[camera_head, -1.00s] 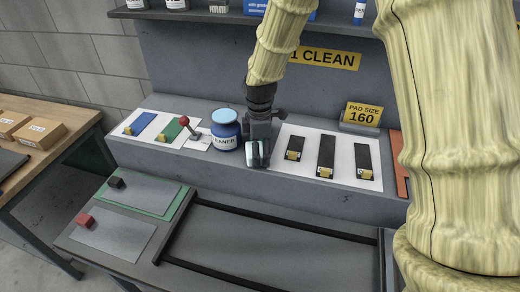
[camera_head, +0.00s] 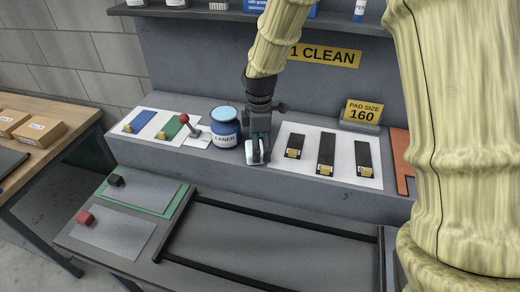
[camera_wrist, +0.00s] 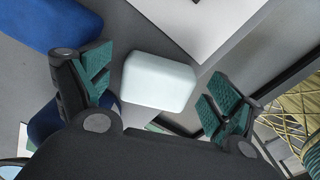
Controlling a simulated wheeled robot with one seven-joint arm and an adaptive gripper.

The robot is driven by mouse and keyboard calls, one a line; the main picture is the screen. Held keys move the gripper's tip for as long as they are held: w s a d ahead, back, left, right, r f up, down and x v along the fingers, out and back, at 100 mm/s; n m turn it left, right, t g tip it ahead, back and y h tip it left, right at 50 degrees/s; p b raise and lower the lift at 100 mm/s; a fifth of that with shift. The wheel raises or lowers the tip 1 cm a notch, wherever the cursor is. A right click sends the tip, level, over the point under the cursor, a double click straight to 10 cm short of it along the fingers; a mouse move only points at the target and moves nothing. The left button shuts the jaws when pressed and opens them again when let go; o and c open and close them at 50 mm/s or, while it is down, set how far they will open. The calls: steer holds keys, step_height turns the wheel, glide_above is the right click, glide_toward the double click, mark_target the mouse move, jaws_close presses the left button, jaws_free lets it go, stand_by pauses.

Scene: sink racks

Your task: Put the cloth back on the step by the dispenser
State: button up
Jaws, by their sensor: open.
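The cloth, a pale, rounded, folded-looking block (camera_wrist: 158,82), lies between the two spread fingers of my gripper (camera_wrist: 155,95) in the wrist view, with narrow gaps at both sides. In the head view, the pale cloth (camera_head: 254,151) shows at the fingertips of my gripper (camera_head: 257,148), low over the front of the grey step (camera_head: 200,160). My gripper is open. The blue dispenser (camera_head: 226,128), with a light blue top and a label ending in "EANER", stands upright just left of my gripper. Whether the cloth rests fully on the step is hard to tell.
A red-knobbed lever (camera_head: 184,119) stands left of the dispenser. A white panel with dark strips (camera_head: 326,152) lies close at the right, before a yellow "PAD SIZE 160" sign (camera_head: 362,112). A dark-railed grey bed (camera_head: 270,235) lies below the step.

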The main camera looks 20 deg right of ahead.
step_height(320, 180, up, 11)
steer(key=b, duration=0.1)
steer(key=shift+f+b, duration=0.15)
steer(key=shift+b, duration=0.2)
